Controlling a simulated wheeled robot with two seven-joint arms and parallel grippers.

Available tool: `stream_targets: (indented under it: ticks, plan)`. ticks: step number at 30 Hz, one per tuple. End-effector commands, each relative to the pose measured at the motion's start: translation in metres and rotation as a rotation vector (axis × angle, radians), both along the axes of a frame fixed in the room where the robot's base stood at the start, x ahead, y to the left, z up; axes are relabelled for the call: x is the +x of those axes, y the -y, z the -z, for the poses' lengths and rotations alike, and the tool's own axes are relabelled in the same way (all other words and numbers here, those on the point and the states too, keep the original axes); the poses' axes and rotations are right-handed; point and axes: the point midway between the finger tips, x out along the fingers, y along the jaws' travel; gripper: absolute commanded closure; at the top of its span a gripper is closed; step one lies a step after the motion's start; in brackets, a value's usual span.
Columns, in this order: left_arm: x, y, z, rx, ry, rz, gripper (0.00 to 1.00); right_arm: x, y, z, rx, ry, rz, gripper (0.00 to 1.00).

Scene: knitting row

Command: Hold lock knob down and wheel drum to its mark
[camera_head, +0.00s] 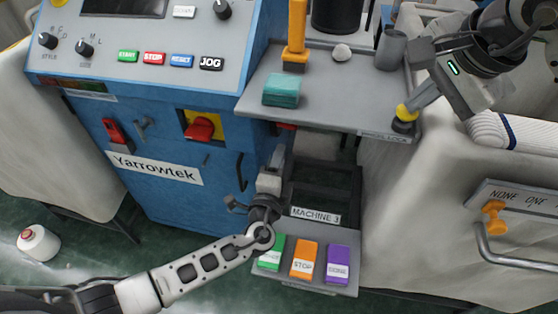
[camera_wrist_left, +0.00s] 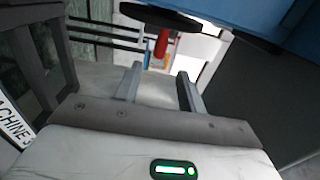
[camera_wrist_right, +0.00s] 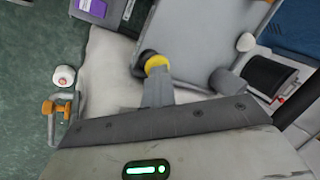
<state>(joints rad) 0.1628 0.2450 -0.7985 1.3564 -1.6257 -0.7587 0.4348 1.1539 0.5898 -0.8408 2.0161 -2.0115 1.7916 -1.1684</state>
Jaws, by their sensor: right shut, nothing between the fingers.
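The lock knob (camera_head: 403,113), yellow with a black base, stands at the shelf's right front corner beside a label partly reading "LOCK". It also shows in the right wrist view (camera_wrist_right: 156,61). My right gripper (camera_head: 412,106) is shut and empty, its fingertips at the knob's yellow top, seemingly touching it. A dark disc-like wheel (camera_wrist_left: 165,16) with a red handle (camera_wrist_left: 162,42) shows in the left wrist view. The handle's red end (camera_head: 286,126) peeks out under the shelf. My left gripper (camera_wrist_left: 158,78) is open and empty, its fingers pointing towards the handle. I cannot make out a drum mark.
The grey shelf (camera_head: 335,90) overhangs my left gripper and carries a teal block (camera_head: 281,91), an orange lever (camera_head: 296,30) and a grey cup (camera_head: 391,49). The blue Yarrowtek machine (camera_head: 190,180) stands left. Green, orange and purple buttons (camera_head: 304,262) sit in front below.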

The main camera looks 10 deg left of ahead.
Motion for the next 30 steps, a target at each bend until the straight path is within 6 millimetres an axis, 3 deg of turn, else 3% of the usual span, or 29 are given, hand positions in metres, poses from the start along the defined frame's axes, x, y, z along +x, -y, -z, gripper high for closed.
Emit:
stream_targets:
  ticks: [5, 18, 24, 30]
  plan:
    - [-0.012, 0.000, 0.002, 0.000, -0.002, 0.002, 0.60, -0.001, 0.001, 0.005, -0.008, -0.013, 0.000, 1.00]
    - [-0.099, -0.001, 0.005, -0.001, -0.001, 0.001, 0.60, -0.001, 0.001, 0.005, -0.008, -0.013, 0.000, 1.00]
    - [-0.118, -0.001, 0.005, 0.000, 0.001, 0.000, 0.60, -0.001, 0.001, 0.005, -0.008, -0.013, 0.000, 1.00]
    - [-0.121, -0.001, 0.005, 0.000, 0.002, 0.000, 0.60, -0.001, 0.001, 0.005, -0.008, -0.013, 0.000, 1.00]
